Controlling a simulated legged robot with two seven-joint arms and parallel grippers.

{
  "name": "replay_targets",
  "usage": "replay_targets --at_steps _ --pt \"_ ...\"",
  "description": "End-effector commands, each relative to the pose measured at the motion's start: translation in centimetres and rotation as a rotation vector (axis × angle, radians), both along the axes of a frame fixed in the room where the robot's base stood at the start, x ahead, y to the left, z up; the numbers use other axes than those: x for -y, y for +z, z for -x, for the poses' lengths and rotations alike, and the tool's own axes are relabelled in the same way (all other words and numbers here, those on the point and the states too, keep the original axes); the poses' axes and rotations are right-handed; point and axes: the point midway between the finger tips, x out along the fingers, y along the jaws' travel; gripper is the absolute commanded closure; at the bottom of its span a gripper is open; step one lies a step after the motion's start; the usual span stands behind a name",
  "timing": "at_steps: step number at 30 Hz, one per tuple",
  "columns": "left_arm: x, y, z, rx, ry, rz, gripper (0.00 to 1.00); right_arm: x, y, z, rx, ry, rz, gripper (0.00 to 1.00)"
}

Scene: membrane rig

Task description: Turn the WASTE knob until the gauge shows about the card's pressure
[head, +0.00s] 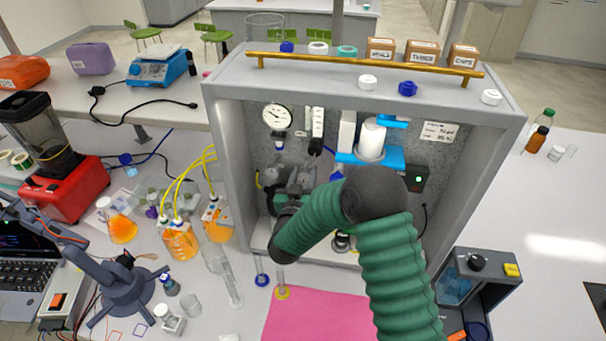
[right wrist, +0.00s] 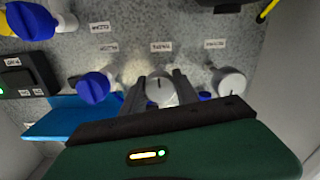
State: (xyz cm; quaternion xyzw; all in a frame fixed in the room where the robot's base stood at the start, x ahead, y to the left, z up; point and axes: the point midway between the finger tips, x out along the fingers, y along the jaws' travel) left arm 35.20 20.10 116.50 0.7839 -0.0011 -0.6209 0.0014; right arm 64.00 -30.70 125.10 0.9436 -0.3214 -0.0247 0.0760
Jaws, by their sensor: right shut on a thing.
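My right gripper (right wrist: 161,88) is shut on a white knob (right wrist: 160,96) with a dark pointer line, its fingers on either side of it. The label (right wrist: 161,47) beside this knob is upside down and too small to read surely. In the head view my right gripper (head: 291,197) is at the rig's back panel, and my green arm hides part of the panel. The round white gauge (head: 277,117) hangs at the panel's upper left; its dark needle points to the upper left. The white card (head: 441,131) is at the upper right, its print too small to read. My left gripper is out of view.
In the right wrist view, a blue knob (right wrist: 93,88) and another white knob (right wrist: 230,82) flank the held knob. The grey rig cabinet (head: 228,165) has side walls close around the arm. A pink mat (head: 310,318) lies in front; orange bottles (head: 180,241) stand left.

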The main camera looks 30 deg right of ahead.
Motion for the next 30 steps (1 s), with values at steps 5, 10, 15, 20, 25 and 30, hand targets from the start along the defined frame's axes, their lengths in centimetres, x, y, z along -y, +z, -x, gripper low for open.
replay_targets --at_steps 5,10,15,20,25,30 --pt "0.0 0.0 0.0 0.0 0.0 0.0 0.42 -0.3 0.0 -0.1 0.001 0.01 -0.003 1.0" --pt "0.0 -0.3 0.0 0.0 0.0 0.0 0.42 -0.4 0.0 -0.1 0.009 0.01 -0.012 1.0" --pt "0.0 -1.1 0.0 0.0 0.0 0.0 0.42 -0.3 -0.2 -0.1 0.042 0.009 -0.054 1.0" --pt "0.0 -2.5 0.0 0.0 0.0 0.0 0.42 -0.4 -0.3 -0.2 0.101 0.011 -0.129 1.0" --pt "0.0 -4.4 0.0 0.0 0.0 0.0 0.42 -0.4 -0.5 -0.1 0.189 0.013 -0.243 1.0" --pt "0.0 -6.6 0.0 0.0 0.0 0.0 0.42 -0.4 -0.5 -0.1 0.288 0.013 -0.372 1.0"
